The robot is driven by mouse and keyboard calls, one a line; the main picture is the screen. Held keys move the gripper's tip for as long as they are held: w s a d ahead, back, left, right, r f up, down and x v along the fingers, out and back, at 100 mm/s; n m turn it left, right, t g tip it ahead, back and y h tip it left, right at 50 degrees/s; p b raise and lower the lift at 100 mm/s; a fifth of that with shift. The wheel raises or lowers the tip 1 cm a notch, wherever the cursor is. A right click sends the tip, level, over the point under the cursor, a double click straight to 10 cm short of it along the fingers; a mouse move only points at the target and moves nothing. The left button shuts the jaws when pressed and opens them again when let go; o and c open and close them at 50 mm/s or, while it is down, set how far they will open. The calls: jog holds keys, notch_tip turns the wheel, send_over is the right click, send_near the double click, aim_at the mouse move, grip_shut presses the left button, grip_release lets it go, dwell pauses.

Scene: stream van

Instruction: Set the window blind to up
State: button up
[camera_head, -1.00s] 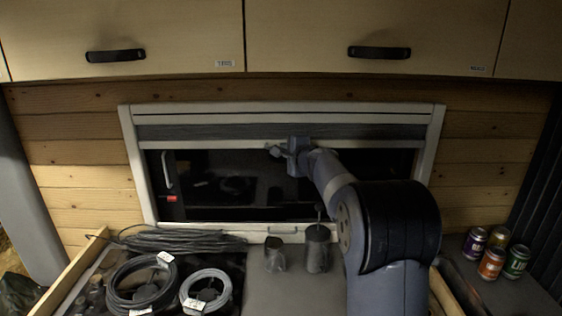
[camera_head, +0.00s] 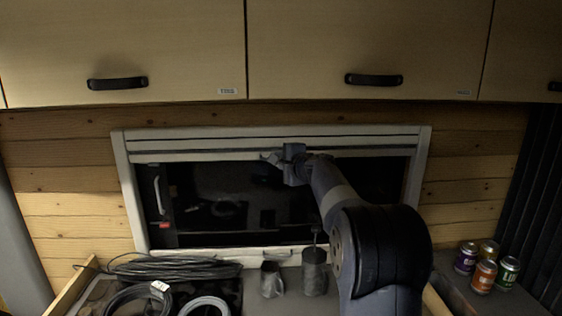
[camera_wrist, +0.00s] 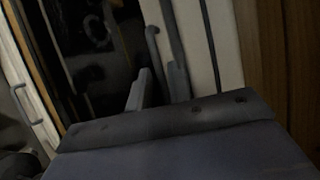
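The window blind is drawn nearly all the way up. Its pale bottom rail (camera_head: 220,156) lies close under the top of the white window frame (camera_head: 122,180), with only a thin dark strip between. The dark window glass below is uncovered. My gripper (camera_head: 273,157) is at the rail, near its middle. In the wrist view my gripper's fingers (camera_wrist: 157,90) stand on either side of a thin grey handle piece (camera_wrist: 153,45) and appear closed on it. The exact contact is dark and partly hidden.
Overhead cabinets with black handles (camera_head: 374,79) hang just above the window.

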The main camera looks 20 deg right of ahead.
jog(key=shift+o, duration=1.1)
jog(key=b+v, duration=0.4)
jog(key=v, duration=0.6)
jog(key=shift+s, duration=0.4)
jog(key=shift+r, duration=0.1)
jog(key=p+x, duration=0.4)
jog(key=x, duration=0.7)
